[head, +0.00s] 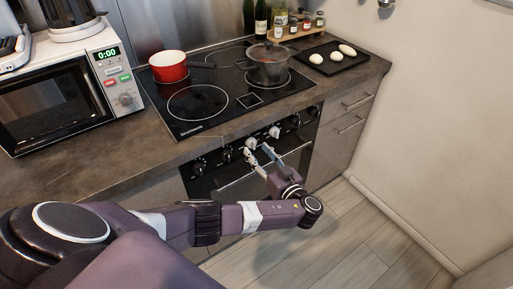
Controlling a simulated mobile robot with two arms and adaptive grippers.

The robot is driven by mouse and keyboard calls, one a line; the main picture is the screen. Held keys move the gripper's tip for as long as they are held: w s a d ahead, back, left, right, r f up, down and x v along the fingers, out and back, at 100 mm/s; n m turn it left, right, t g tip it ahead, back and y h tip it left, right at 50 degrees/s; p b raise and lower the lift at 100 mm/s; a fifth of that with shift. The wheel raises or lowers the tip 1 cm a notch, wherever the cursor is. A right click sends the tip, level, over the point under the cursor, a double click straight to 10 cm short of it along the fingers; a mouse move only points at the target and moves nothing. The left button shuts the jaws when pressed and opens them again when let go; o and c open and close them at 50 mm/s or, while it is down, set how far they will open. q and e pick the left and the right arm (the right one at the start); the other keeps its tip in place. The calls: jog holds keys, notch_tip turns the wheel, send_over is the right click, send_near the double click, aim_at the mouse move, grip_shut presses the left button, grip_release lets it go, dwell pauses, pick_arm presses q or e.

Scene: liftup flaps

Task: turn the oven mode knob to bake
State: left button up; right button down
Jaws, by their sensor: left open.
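The oven (233,188) is built in under the counter, with a row of several knobs along its black front panel. A light-coloured knob (251,143) sits near the middle of the row, and another light knob (274,132) is to its right. My left gripper (258,154) is open, its fingertips just at or in front of the middle light knob. I cannot tell whether they touch it. The knob markings are too small to read, so the mode position is unclear. My right gripper is not in view.
A black cooktop (213,101) holds a red pot (169,68) and a dark lidded pot (267,66). A microwave (62,93) stands on the left of the counter. A black tray (350,61) with pale rolls is at the right. The floor (340,240) right of my arm is clear.

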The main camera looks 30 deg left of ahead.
aim_at(252, 144)
pick_arm(q)
jog(key=shift+x, duration=1)
jog(key=shift+w+a, duration=0.2)
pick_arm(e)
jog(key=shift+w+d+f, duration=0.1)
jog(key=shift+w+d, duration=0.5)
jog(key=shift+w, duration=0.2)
pick_arm(q)
jog(key=c, duration=1.2)
jog(key=shift+o, duration=0.2)
